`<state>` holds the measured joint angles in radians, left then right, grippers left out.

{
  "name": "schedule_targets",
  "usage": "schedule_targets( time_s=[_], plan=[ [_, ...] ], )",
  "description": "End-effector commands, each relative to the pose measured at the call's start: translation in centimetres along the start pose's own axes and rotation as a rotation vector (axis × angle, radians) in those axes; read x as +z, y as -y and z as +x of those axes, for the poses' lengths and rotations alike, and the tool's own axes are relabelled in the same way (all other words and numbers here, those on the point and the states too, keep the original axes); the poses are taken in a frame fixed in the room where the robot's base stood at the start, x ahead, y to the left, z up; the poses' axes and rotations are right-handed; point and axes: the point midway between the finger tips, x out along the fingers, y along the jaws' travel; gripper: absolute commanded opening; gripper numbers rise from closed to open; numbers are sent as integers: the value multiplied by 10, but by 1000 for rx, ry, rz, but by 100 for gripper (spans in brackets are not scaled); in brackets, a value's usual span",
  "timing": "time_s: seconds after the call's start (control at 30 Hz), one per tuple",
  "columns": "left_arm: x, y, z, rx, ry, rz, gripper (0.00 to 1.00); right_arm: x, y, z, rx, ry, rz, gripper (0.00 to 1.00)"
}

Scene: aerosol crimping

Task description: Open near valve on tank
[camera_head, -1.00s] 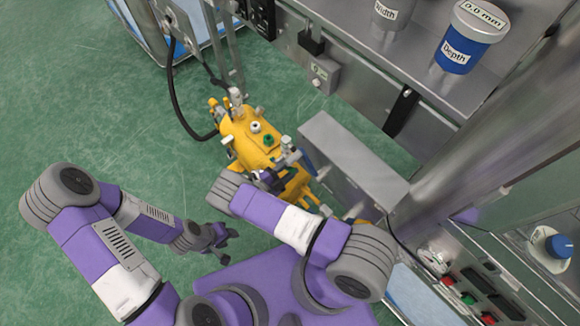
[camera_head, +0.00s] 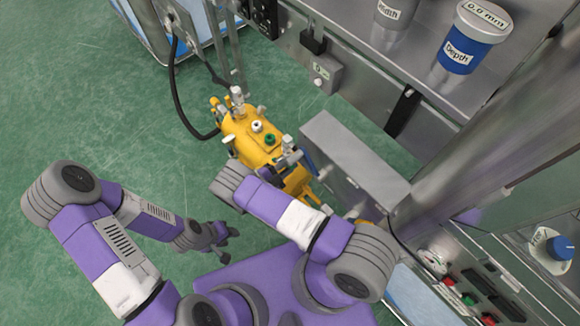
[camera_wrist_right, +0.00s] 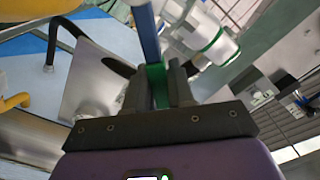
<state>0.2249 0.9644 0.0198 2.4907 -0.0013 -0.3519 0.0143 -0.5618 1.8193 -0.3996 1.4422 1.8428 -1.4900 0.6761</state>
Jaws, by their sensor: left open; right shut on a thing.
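The yellow tank (camera_head: 240,130) lies on the floor, with a white knob (camera_head: 257,126) and a green knob (camera_head: 269,141) on top. Metal valve fittings (camera_head: 289,146) stand at its near end. My right forearm hides part of that end and most of my right gripper in the head view. In the right wrist view, my right gripper (camera_wrist_right: 160,88) is shut on a green piece (camera_wrist_right: 156,78) in line with a blue bar (camera_wrist_right: 148,35), apparently a valve handle. My left gripper (camera_head: 222,238) is open and empty, low and left of the tank.
A grey metal box (camera_head: 355,160) stands close to the right of the tank. A black hose (camera_head: 172,95) curves beside it. The green floor at left is open.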

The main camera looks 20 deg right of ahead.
Motion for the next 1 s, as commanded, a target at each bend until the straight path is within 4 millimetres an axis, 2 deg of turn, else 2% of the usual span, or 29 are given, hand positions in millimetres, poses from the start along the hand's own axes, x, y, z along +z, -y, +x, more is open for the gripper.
schedule_targets(
  time_s=[0.23,0.6,0.63,0.73,1.0],
  plan=[
    [0,0,0,0,0,0,43,1,14,0,1,0,-176,0],
    [0,0,0,0,0,0,43,2,16,0,0,1,-198,0],
    [0,0,0,0,0,0,43,2,16,0,0,1,-198,27],
    [0,0,0,0,0,0,43,2,16,0,0,1,-198,43],
    [0,0,0,0,0,0,43,2,16,0,0,0,-197,44]
  ],
)
